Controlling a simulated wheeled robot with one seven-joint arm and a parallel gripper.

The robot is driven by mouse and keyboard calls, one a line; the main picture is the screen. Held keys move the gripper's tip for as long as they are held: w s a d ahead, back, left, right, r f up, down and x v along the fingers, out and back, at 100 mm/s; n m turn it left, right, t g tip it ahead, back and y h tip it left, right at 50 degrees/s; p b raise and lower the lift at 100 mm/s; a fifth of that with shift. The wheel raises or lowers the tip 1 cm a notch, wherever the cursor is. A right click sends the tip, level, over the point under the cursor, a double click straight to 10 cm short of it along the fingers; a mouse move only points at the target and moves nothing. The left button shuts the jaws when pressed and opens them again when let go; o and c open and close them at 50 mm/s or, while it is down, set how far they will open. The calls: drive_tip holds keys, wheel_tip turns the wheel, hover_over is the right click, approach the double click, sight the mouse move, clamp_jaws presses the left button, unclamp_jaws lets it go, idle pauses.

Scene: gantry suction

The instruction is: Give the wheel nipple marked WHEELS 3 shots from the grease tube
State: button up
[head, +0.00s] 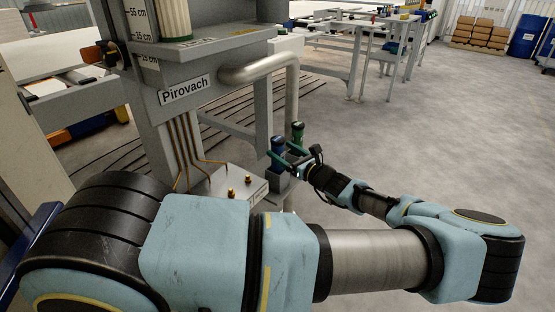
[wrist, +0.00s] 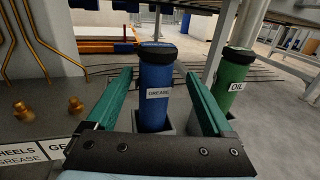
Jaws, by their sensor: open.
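The grease tube (wrist: 156,88) is a blue cylinder with a black cap and a GREASE label, upright in a grey holder. In the wrist view my gripper (wrist: 160,85) is open, with one green finger on each side of the tube. I cannot tell whether the fingers touch it. The tube also shows in the head view (head: 278,149), beside my gripper (head: 290,155). Two brass nipples stand on the grey block; one nipple (wrist: 22,110) is in the wrist view, above a label ending in HEELS. The nipples also show in the head view, one of them here (head: 232,194).
A green OIL tube (wrist: 234,82) stands in a holder just right of the grease tube. Copper pipes (wrist: 42,50) run down to the block on the left. A thick grey pipe (head: 255,68) bends down behind the tubes. The floor to the right is open.

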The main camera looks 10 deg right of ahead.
sight(272, 144)
drive_tip(key=x, duration=0.5)
drive_tip(key=shift+s+a+r, duration=0.1)
drive_tip(key=shift+a+r, duration=0.05)
drive_tip(key=shift+a, duration=0.15)
clamp_jaws()
idle(0.4)
